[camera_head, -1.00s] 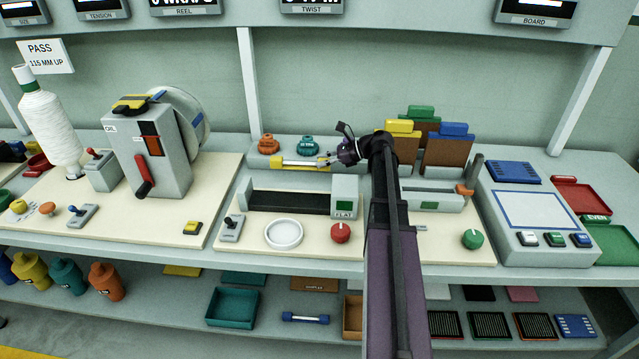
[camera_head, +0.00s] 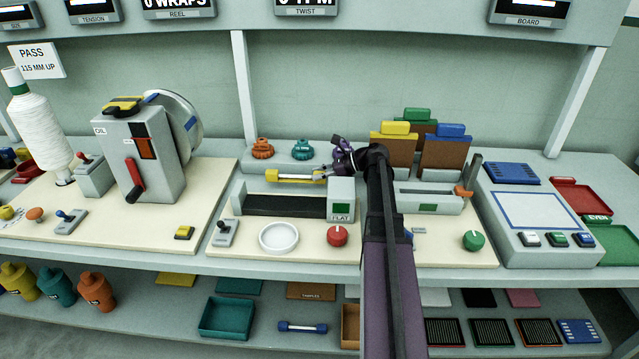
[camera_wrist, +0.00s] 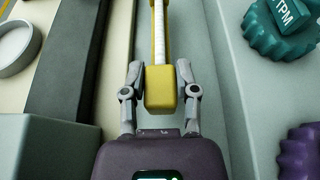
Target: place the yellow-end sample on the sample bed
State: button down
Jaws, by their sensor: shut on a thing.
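The yellow-end sample (camera_head: 290,177) is a pale rod with yellow ends, lying crosswise behind a long dark bed (camera_head: 285,206) with a grey block marked FLAT at its right end. I take this dark strip to be the sample bed. My gripper (camera_head: 324,173) is shut on the sample's right yellow end. In the wrist view, the two fingers of my gripper (camera_wrist: 160,86) flank the near yellow end (camera_wrist: 160,92), and the rod runs away from me. The dark bed (camera_wrist: 75,75) is to its left there. The sample's far end is out of the wrist view.
Orange (camera_head: 262,148) and teal (camera_head: 302,150) knobs stand behind the sample. A white dish (camera_head: 279,237) and red knob (camera_head: 337,236) are in front of the bed. Brown boards with coloured tops (camera_head: 393,150) stand right. A blue-end sample (camera_head: 302,327) lies on the lower shelf.

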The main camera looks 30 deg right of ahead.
aim_at(319, 182)
jog(key=shift+f+b, duration=1.4)
jog(key=shift+f, duration=0.2)
jog(key=shift+f, duration=0.15)
jog(key=shift+c, duration=1.9)
grip_release()
jog(key=shift+r, duration=0.25)
jog(key=p+v, duration=0.4)
jog(key=v, duration=0.6)
jog(key=shift+d+r, duration=0.1)
jog(key=shift+d, duration=0.05)
jog(key=shift+p+v, duration=0.3)
jog(key=shift+v, duration=0.5)
jog(key=shift+s, duration=0.1)
